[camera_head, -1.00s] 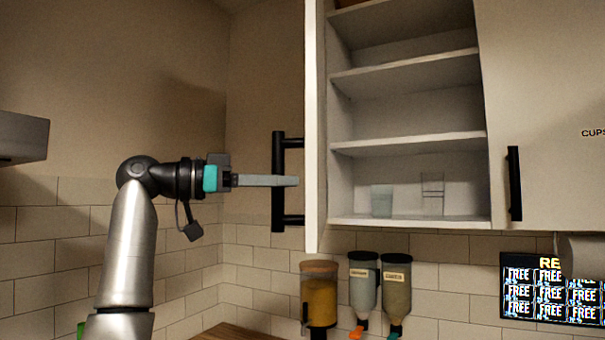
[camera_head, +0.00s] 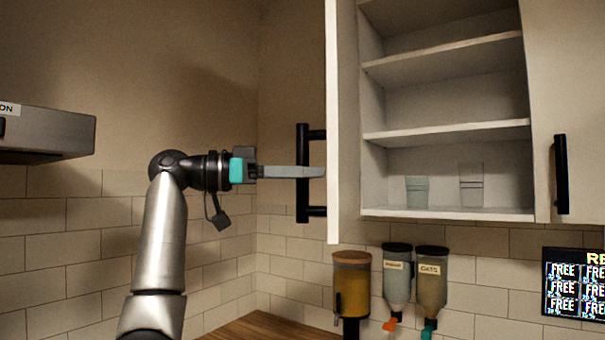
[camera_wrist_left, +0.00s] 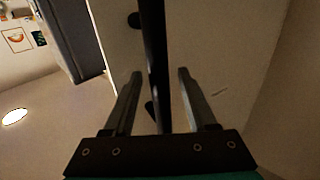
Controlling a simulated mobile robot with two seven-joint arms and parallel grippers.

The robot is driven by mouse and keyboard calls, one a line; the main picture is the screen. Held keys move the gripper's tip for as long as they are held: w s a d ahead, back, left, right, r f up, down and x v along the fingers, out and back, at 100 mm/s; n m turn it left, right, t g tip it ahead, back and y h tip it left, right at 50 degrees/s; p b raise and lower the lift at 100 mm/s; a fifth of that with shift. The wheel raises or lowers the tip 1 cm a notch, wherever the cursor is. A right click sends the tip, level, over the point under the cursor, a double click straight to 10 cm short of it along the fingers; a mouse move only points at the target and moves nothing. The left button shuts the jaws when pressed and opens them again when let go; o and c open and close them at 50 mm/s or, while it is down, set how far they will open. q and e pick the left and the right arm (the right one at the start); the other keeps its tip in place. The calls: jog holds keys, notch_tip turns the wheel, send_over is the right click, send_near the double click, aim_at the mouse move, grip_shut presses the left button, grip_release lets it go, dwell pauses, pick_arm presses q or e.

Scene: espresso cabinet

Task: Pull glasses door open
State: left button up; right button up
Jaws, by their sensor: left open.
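The glasses door (camera_head: 342,120) stands swung open and shows nearly edge-on in the head view, at the left of the open cabinet. Its black bar handle (camera_head: 302,173) is upright on the door's left side. My left gripper (camera_head: 318,172) is at the handle's middle. In the left wrist view my left gripper (camera_wrist_left: 160,75) is open, with one finger on each side of the black handle (camera_wrist_left: 154,50) and gaps showing beside it. The door's face (camera_wrist_left: 215,50) fills the background there. Two glasses (camera_head: 417,191) stand on the bottom shelf. My right gripper is not in view.
The cabinet shelves (camera_head: 450,131) are otherwise bare where visible. A closed door with a black handle (camera_head: 561,174) is on the right. Dispensers (camera_head: 352,290) hang below the cabinet, above a wooden counter (camera_head: 265,327). A grey metal box (camera_head: 50,135) juts in at the left.

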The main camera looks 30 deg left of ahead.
pick_arm(q)
jog(key=shift+s+a, duration=0.2)
jog(key=b+v, duration=0.1)
jog(key=v, duration=1.3)
jog(key=shift+s+a, duration=0.25)
